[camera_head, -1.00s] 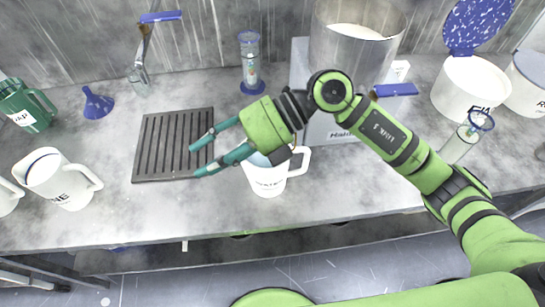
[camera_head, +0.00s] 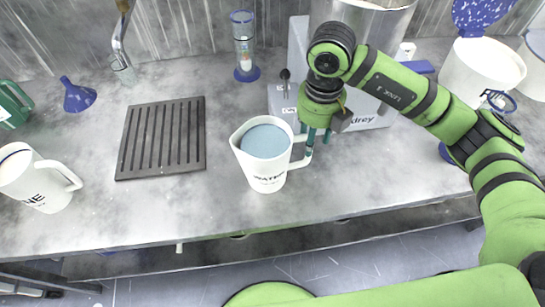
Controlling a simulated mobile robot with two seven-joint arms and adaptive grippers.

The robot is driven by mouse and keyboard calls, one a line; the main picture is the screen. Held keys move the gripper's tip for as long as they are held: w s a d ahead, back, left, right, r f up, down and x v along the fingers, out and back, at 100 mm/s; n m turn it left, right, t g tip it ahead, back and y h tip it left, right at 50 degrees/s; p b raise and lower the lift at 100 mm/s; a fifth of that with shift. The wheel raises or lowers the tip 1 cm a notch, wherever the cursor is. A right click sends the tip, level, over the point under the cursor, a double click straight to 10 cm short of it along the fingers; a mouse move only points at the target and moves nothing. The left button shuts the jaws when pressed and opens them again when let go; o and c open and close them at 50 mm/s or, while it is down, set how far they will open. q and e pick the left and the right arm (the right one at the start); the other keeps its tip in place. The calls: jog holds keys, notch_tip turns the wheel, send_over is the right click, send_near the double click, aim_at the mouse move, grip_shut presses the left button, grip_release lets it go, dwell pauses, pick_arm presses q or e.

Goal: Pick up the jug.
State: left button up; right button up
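A white jug (camera_head: 262,173) with a printed label, apparently "WATER", stands upright on the bench at the centre. It is filled with blue-grey liquid, and its handle faces right. My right gripper (camera_head: 318,145) points down beside the handle, with its teal fingers apart. One finger is at the handle's outer edge and the other is further right. I cannot tell whether it touches the handle. A second white jug (camera_head: 34,186), its label ending in "NE", stands at the left. A green jug (camera_head: 12,108) is partly cut off at the left edge. My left gripper is not in view.
A dark slotted drain mat (camera_head: 162,137) lies left of the centre jug. A blue funnel (camera_head: 77,95), a tap (camera_head: 121,35) and a glass cylinder (camera_head: 244,48) stand behind. A balance (camera_head: 365,113) is behind my gripper. The bench in front of the jugs is clear.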

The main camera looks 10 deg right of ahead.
jog(key=f+p, duration=0.1)
jog(key=f, duration=0.2)
jog(key=shift+a+f+p, duration=0.2)
jog(key=shift+f+p, duration=0.1)
jog(key=shift+p, duration=0.1)
jog(key=shift+f, duration=0.6)
grip_shut()
jog(key=shift+w+r, duration=0.1)
jog(key=shift+r, duration=0.05)
jog(key=shift+r, duration=0.25)
